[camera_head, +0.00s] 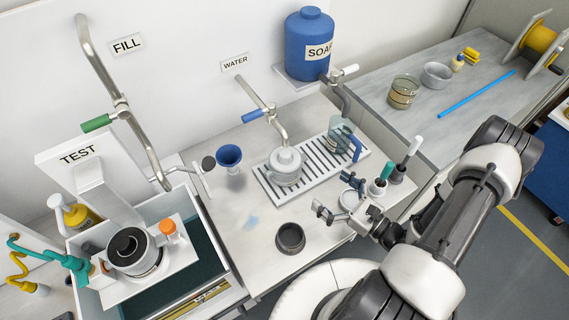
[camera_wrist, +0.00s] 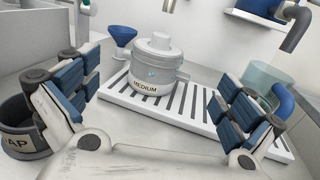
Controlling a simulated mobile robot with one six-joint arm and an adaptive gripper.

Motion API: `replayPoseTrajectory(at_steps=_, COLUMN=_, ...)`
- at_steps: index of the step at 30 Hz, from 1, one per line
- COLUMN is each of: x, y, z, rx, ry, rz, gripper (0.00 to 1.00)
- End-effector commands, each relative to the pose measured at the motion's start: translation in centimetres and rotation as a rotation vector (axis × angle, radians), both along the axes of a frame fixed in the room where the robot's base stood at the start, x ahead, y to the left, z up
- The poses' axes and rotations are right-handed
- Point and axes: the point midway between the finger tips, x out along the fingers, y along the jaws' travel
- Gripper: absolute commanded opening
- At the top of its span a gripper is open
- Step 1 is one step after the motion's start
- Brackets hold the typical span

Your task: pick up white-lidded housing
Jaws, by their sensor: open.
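The white-lidded housing (camera_head: 285,167) stands upright on the slotted drain rack (camera_head: 262,188), under the water spout. In the wrist view the housing (camera_wrist: 152,66) is pale grey with a knobbed lid and a label reading MEDIUM. It sits ahead, between my two blue-padded fingers and beyond their tips. My gripper (camera_head: 335,195) is open and empty, to the lower right of the housing in the head view and apart from it.
A clear jug with a blue handle (camera_head: 345,142) stands on the rack's right end. A blue funnel (camera_head: 229,156) is left of the rack. A dark bowl (camera_head: 290,238) is in front. Brushes in a holder (camera_head: 377,187) stand near my gripper. The water spout (camera_head: 281,132) hangs over the housing.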

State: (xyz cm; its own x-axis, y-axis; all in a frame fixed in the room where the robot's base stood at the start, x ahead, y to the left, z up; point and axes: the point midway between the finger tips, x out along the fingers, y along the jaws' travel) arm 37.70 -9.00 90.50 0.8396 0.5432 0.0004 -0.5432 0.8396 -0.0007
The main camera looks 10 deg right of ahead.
Motion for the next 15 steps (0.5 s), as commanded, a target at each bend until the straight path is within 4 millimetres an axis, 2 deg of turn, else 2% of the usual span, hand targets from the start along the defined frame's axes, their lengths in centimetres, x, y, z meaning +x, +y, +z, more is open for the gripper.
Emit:
replayPoseTrajectory(at_steps=5, x=2.2, y=1.7, z=-0.2, rx=0.000, ry=0.000, rz=0.008, gripper=1.00)
replayPoseTrajectory(at_steps=15, x=7.9, y=5.4, z=-0.1, rx=-0.001, ry=-0.002, rz=0.008, gripper=1.00)
